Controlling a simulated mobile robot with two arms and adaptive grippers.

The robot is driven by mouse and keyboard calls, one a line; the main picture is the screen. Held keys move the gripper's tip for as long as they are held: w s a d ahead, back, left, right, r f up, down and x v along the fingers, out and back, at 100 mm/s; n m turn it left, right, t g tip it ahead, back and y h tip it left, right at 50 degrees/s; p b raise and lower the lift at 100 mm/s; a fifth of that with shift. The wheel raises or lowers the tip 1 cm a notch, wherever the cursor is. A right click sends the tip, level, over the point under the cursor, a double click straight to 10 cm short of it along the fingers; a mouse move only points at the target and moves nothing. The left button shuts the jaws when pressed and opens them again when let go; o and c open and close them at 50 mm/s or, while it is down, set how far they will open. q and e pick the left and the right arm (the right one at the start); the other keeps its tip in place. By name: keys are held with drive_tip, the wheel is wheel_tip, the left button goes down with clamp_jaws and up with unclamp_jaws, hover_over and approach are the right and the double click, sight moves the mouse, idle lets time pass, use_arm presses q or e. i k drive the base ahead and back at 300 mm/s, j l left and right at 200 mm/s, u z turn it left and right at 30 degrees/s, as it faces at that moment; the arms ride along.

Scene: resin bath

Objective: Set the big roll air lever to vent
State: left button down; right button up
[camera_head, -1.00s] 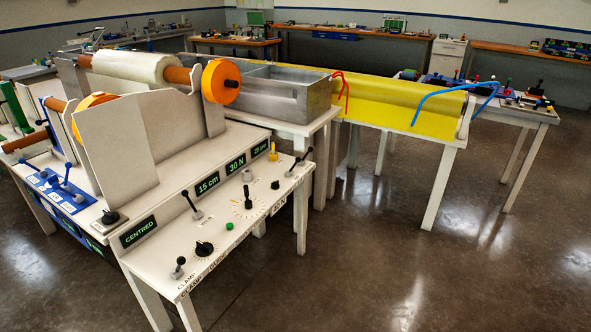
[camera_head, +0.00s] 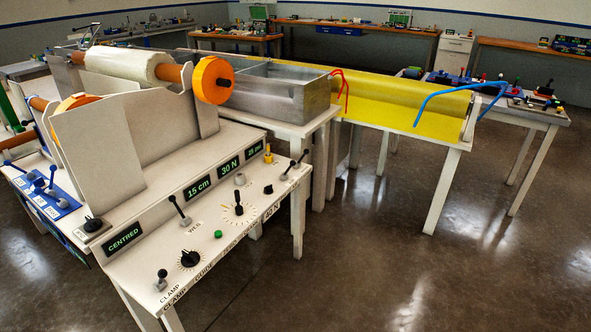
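A big white roll (camera_head: 132,64) lies on an orange-brown core between orange discs, the nearer disc (camera_head: 212,80) at its right end. More levers stand on a blue panel (camera_head: 52,203) at the left. I cannot read which lever is the big roll air lever, nor its setting. Neither gripper is in view.
Green-lit displays (camera_head: 198,188) line the panel's back edge. A metal tank (camera_head: 285,90) and a yellow sheet (camera_head: 390,103) with red and blue hoses stand behind. Benches line the far wall. The floor (camera_head: 370,280) at front right is clear.

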sight(293, 164)
drive_tip(key=i+l+u, duration=0.1)
drive_tip(key=i+l, duration=0.85)
drive_tip(key=l, duration=0.2)
drive_tip(key=i+l+u, duration=0.15)
drive_tip(key=i+l, duration=0.35)
